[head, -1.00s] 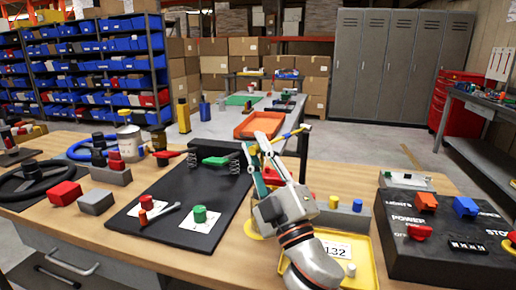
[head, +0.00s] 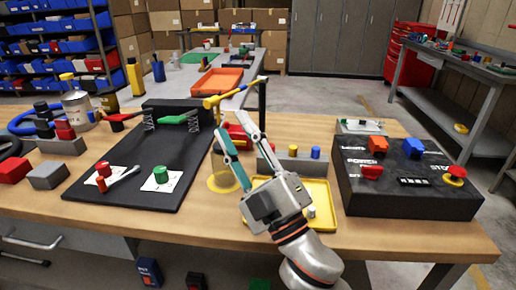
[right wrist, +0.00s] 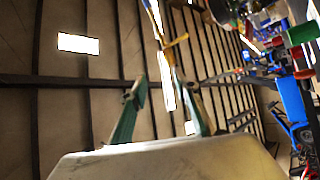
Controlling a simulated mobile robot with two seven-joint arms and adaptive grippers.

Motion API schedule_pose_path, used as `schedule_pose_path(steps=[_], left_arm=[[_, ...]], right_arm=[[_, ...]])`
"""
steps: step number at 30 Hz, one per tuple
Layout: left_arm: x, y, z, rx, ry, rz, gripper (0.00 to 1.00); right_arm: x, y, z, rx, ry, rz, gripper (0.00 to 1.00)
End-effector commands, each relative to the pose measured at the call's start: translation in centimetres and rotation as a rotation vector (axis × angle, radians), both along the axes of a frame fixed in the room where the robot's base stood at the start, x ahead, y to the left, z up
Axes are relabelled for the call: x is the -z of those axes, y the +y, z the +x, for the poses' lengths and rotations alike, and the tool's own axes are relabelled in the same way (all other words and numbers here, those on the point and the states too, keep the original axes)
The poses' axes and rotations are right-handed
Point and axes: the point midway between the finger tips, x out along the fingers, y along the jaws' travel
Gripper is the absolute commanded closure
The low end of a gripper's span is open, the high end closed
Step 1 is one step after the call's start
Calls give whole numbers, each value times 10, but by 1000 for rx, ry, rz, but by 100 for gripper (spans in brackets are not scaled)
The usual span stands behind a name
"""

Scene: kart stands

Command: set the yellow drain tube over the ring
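The yellow drain tube (head: 230,93) slants above the table's far edge, from the top of a dark upright post (head: 262,98) toward the left. A yellow ring (head: 222,187) lies on the table between the black board and the yellow tray, with a see-through yellow cylinder shape above it. My right gripper (head: 230,122) points up and away, its fingers apart and empty, just below and nearer than the tube. In the right wrist view the open fingers (right wrist: 163,100) show with a yellow piece beyond them; contact cannot be told. My left gripper is not in view.
A black board (head: 140,185) lies left of the ring. A yellow tray (head: 322,215) and grey block (head: 293,162) are behind or beside my right gripper. A black switch box (head: 400,195) stands right. An orange tray (head: 222,82) sits on the table behind.

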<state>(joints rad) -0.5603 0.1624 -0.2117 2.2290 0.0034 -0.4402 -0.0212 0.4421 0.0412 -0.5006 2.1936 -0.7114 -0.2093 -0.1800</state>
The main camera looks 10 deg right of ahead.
Motion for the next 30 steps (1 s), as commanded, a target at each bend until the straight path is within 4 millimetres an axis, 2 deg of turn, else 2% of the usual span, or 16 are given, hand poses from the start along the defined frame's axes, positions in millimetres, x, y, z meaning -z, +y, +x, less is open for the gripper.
schedule_pose_path(steps=[1,6,12,30], left_arm=[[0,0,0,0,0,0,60],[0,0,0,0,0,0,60],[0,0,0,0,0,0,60],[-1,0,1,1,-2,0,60]], right_arm=[[1,-5,-11,-1,1,0,70],[1,-17,-40,0,1,0,70],[0,-26,-60,0,1,1,70],[0,-27,-64,0,0,0,70]])
